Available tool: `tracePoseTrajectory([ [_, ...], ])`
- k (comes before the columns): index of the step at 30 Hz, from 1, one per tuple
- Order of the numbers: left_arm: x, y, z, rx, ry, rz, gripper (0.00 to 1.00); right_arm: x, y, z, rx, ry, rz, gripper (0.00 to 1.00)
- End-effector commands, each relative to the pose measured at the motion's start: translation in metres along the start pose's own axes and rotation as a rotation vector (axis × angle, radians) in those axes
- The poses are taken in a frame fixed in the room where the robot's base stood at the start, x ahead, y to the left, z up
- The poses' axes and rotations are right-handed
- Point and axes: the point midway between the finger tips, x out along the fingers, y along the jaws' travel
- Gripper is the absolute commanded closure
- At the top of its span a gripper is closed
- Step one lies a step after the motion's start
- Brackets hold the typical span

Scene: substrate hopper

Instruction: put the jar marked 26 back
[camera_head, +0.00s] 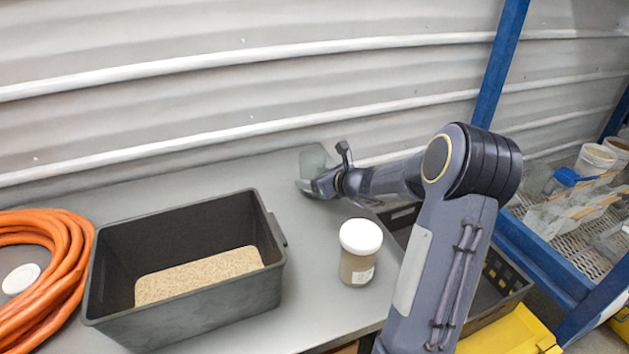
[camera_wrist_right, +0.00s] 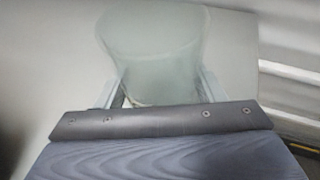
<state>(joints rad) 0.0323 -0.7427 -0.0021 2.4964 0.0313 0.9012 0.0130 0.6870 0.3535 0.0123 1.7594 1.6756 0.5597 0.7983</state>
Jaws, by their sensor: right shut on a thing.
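A jar (camera_head: 358,268) with a white lid and brown contents stands upright on the grey table, right of the dark bin. Its white label is too small to read. My right gripper (camera_head: 312,188) is at the back of the table near the wall, behind and left of this jar. It is shut on a clear, greenish, empty-looking vessel (camera_head: 313,160). In the right wrist view the vessel (camera_wrist_right: 150,55) sits between the two fingers. I cannot tell whether it touches the table, and no marking shows on it. My left gripper is not in view.
A dark bin (camera_head: 205,302) holds tan grain. An orange hose (camera_head: 62,245) is coiled at the left, with a white lid (camera_head: 21,279) by it. A black crate (camera_head: 508,283) is right of the table. Blue shelving (camera_head: 540,250) with tubs stands at the far right.

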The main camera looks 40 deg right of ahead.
Motion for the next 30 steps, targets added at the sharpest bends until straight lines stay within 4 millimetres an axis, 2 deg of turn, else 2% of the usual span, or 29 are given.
tracePoseTrajectory([
  [12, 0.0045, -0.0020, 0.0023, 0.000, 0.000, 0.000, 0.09, 0.0026, 0.0003, -0.0056, -0.001, -0.003, 0.000, 0.74],
  [13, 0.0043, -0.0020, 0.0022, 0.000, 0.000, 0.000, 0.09, 0.0025, 0.0003, -0.0059, 0.000, -0.002, 0.000, 0.36],
  [18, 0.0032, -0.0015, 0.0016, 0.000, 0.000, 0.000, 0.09, 0.0020, 0.0004, -0.0049, 0.000, -0.001, 0.000, 0.16],
  [27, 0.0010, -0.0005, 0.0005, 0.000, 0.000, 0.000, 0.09, 0.0011, 0.0004, -0.0025, 0.000, -0.002, 0.000, 0.16],
  [30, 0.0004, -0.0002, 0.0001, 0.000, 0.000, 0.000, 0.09, -0.0056, -0.0004, -0.0019, 0.000, -0.002, -0.002, 0.16],
])
